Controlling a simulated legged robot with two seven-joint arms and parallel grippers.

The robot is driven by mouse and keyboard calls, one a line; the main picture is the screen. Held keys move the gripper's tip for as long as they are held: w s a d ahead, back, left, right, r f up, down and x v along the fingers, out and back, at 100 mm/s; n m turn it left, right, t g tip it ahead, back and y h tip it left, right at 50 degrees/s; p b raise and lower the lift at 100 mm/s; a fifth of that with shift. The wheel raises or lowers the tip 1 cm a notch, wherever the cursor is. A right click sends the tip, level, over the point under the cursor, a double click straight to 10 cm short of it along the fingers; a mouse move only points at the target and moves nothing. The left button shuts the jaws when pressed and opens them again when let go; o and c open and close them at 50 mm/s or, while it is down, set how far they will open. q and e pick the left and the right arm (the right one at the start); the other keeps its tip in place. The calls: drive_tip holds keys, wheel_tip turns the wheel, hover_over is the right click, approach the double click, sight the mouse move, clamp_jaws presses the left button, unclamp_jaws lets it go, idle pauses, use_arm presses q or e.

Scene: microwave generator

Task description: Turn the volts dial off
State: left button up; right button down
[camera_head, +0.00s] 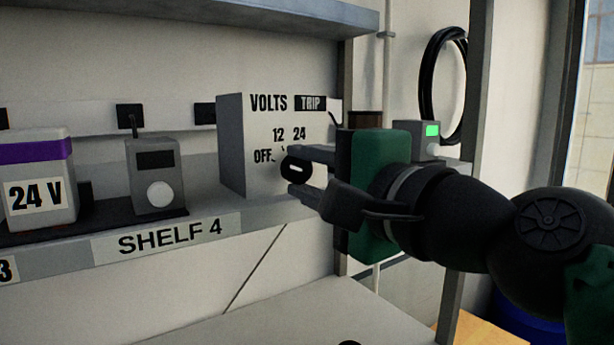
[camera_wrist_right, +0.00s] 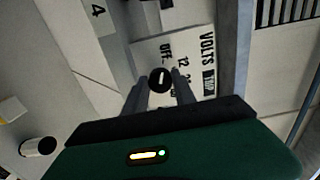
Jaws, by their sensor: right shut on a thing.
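The volts dial (camera_head: 295,169) is a round black knob with a white mark, on the front of a grey box (camera_head: 231,140) labelled VOLTS and TRIP, with OFF, 12 and 24 around the dial. In the head view the white mark looks close to level. My right gripper (camera_head: 296,171) comes in from the right and is shut on the dial, one finger above it and one below. The right wrist view also shows the dial (camera_wrist_right: 160,80) between the fingertips. The fingers and palm hide part of the box front. My left gripper is not in view.
The box stands on the shelf marked SHELF 4 (camera_head: 170,238). To its left are a small grey meter (camera_head: 155,175) and a 24 V battery (camera_head: 38,180). A grey post (camera_head: 468,150) and a device with a green light (camera_head: 418,138) stand behind my right arm.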

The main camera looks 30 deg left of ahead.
drive_tip(key=shift+f, duration=0.25)
drive_tip(key=c, duration=1)
unclamp_jaws()
